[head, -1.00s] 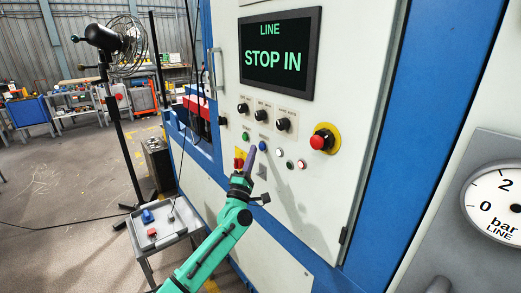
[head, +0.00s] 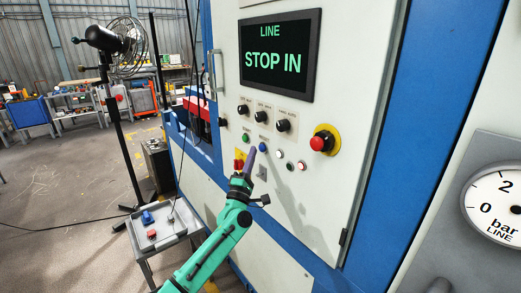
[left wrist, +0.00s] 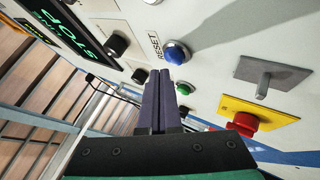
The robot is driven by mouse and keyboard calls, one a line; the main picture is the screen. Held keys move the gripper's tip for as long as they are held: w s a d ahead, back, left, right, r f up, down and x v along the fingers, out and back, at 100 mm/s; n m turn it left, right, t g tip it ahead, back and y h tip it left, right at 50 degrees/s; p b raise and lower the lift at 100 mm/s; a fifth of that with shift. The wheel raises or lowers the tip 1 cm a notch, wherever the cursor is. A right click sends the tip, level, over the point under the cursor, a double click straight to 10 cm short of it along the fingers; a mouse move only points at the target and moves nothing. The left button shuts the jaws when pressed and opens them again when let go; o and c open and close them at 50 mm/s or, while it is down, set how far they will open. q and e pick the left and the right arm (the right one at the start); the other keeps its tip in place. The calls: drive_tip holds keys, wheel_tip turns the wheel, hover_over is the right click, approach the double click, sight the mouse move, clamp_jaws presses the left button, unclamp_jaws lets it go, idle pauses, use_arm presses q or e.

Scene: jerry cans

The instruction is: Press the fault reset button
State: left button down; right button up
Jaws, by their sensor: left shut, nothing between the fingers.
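The blue button (head: 262,147) is on the pale panel below the row of black knobs. In the left wrist view the blue button (left wrist: 177,52) stands beside a label reading RESET. My left gripper (head: 253,151) is shut and empty, with its dark purple fingers pointing up at the panel. In the left wrist view the fingertips (left wrist: 159,72) are just below and left of the blue button. I cannot tell whether they touch it. My right gripper is not in view.
A green button (left wrist: 183,88) and a red switch on a yellow plate (left wrist: 245,122) are close to my fingers. A red emergency stop (head: 322,140) is further right, below the screen (head: 280,55) reading STOP IN. A small grey cart (head: 165,238) stands at the left.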

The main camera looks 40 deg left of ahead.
use_arm(q)
drive_tip(key=shift+w, duration=0.1)
idle(0.7)
drive_tip(key=shift+w+d, duration=0.15)
drive_tip(key=shift+w, duration=0.2)
drive_tip(key=shift+w+d+b, duration=0.1)
drive_tip(key=shift+w+b, duration=0.25)
drive_tip(key=shift+b, duration=0.05)
idle(0.5)
drive_tip(key=shift+s, duration=0.1)
drive_tip(key=shift+s+a+p, duration=0.2)
drive_tip(key=shift+s+p, duration=0.15)
drive_tip(key=shift+s, duration=0.35)
drive_tip(key=s, duration=0.1)
drive_tip(key=s+a+p, duration=0.1)
drive_tip(key=s, duration=0.2)
drive_tip(key=shift+s+a, duration=0.25)
drive_tip(key=shift+s, duration=0.15)
